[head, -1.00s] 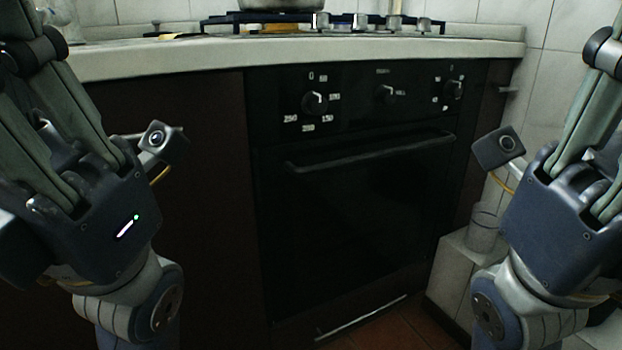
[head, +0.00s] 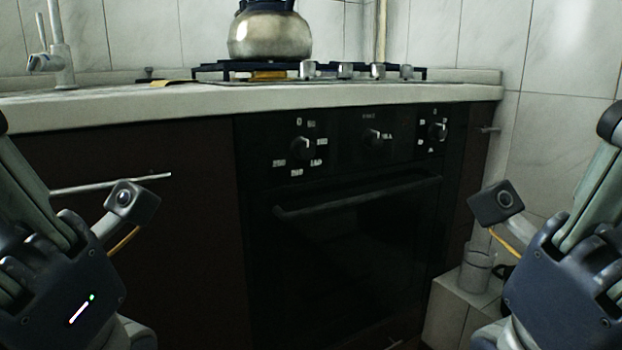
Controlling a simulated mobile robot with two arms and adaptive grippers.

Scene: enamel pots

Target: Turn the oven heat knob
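The black oven (head: 340,250) is built in under the countertop, its door shut. Its panel has three dark knobs. The left knob (head: 302,147) is ringed by white numbers, so it appears to be the heat knob. The middle knob (head: 371,138) and right knob (head: 438,131) sit further along the panel. My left arm is at the lower left and my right arm at the lower right, both well apart from the knobs. The fingers of both grippers are out of the picture below.
A metal kettle (head: 270,36) stands on the gas hob (head: 330,73), above the light countertop (head: 130,105). The oven door handle (head: 357,196) juts out below the knobs. A glass jar (head: 475,270) stands on a tiled ledge at right. Space before the oven looks clear.

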